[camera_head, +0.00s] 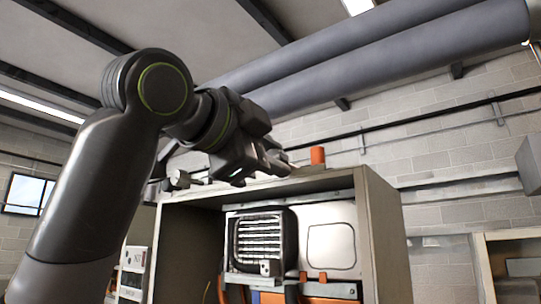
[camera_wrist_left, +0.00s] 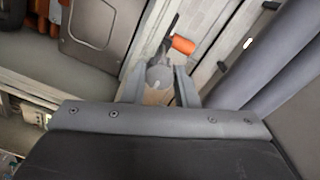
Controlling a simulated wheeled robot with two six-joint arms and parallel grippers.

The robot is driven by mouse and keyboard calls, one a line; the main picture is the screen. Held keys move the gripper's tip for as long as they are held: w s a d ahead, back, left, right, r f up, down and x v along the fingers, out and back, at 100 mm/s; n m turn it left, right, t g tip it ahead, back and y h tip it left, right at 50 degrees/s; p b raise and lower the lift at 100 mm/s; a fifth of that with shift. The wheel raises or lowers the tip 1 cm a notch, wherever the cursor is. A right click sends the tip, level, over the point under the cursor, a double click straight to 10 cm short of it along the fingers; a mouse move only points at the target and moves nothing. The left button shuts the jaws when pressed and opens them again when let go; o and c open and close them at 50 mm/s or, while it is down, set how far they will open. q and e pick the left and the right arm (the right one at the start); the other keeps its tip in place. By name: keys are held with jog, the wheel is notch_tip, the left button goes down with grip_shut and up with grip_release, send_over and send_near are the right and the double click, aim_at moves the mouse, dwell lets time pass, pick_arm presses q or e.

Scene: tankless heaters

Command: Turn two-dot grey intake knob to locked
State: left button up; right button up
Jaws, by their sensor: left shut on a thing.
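A round grey knob (camera_wrist_left: 160,77) sits between the fingers of my left gripper (camera_wrist_left: 158,85) in the left wrist view, above the top edge of the cabinet. My left gripper (camera_head: 277,160) is shut on it. In the head view the gripper reaches from the left over the cabinet top, and the knob cannot be made out behind its fingers. No dots or locked mark can be read on the knob. My right gripper is in neither view.
An orange cylinder (camera_head: 318,157) stands on the cabinet top, just right of the gripper; it also shows in the left wrist view (camera_wrist_left: 183,45). The open cabinet (camera_head: 378,235) holds a heater unit with a black grille (camera_head: 262,240). Large grey pipes (camera_head: 390,50) run overhead.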

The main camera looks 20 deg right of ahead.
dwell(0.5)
pick_arm(q)
jog(key=o, duration=1)
jog(key=b+v, duration=0.7)
jog(key=v, duration=1)
jog(key=shift+s+a+b, duration=0.15)
jog(key=shift+a+b, duration=0.05)
jog(key=shift+b, duration=0.2)
